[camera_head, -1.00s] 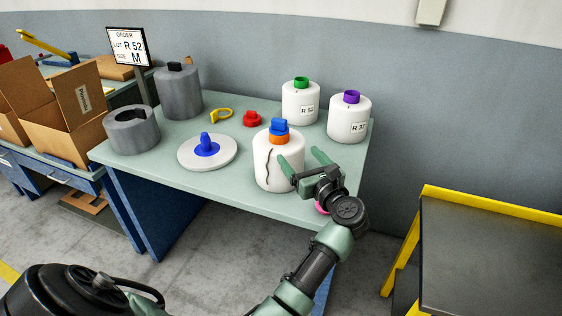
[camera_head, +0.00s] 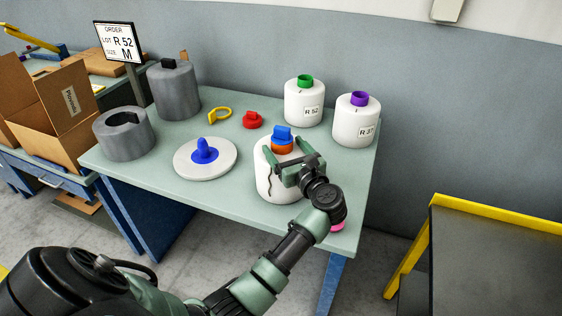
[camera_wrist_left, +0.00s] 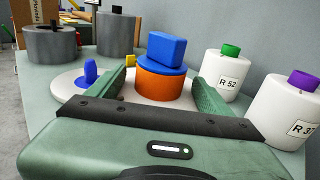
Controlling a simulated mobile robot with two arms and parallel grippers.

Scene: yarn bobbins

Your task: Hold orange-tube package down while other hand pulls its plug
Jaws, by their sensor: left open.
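The package (camera_head: 265,180) is a white bobbin with a dark crack-like line down its side, near the table's front right. An orange tube (camera_head: 283,148) sticks up from its top, with a blue plug (camera_head: 283,133) in it. In the left wrist view the orange tube (camera_wrist_left: 160,90) and blue plug (camera_wrist_left: 166,50) stand between the fingers. My left gripper (camera_head: 287,152) is open at the package's top, one finger on each side of the tube. Whether the fingers touch the package I cannot tell. My right gripper is not in view.
White bobbins with a green tube (camera_head: 304,110) and a purple tube (camera_head: 350,128) stand behind. A white disc (camera_head: 190,172) with a blue plug, a red plug (camera_head: 252,120), a yellow ring (camera_head: 219,118) and grey cylinders (camera_head: 125,140) lie left. A pink piece (camera_head: 338,226) is partly hidden.

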